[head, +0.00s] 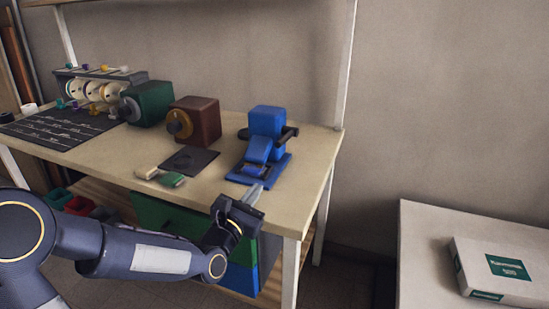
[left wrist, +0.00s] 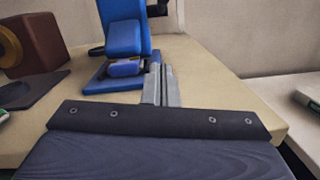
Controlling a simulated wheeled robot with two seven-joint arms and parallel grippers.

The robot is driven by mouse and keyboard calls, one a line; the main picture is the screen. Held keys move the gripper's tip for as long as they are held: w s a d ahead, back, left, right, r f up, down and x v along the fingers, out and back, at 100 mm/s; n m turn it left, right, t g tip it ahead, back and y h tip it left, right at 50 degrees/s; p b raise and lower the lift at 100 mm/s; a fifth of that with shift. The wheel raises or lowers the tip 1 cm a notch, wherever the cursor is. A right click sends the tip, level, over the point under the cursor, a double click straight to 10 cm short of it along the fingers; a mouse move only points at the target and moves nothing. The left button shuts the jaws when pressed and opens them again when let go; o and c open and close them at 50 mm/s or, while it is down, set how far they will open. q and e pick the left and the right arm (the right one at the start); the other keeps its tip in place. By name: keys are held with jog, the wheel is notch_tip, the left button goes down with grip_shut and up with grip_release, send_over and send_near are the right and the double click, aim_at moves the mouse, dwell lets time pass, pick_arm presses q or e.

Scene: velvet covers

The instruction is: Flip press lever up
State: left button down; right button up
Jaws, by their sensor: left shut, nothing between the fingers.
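The blue press (head: 265,142) stands on its blue base plate at the right end of the workbench (head: 215,185). A lighter blue sloped part, perhaps the press lever (head: 257,149), hangs at its front; a dark bar crosses behind it. The press also shows at the top of the left wrist view (left wrist: 124,30), with a small brownish piece under the sloped part. My left gripper (head: 253,194) is shut and empty, just in front of the base plate at the bench's front edge. Its fingers (left wrist: 161,85) point toward the base's right side. My right gripper is not in view.
A dark red machine (head: 196,122) and a green machine (head: 150,103) stand to the left of the press. A dark mat (head: 190,159) and small brushes (head: 172,180) lie nearer. A white table with a box (head: 500,270) stands at the right.

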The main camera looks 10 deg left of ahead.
pick_arm(q)
jog(key=x, duration=1)
jog(key=r, duration=0.2)
jog(key=shift+w+d+r+p, duration=0.15)
jog(key=shift+d+r+p, duration=0.15)
jog(key=shift+r+p, duration=0.05)
jog(key=shift+d+r, duration=0.1)
jog(key=shift+r, duration=0.5)
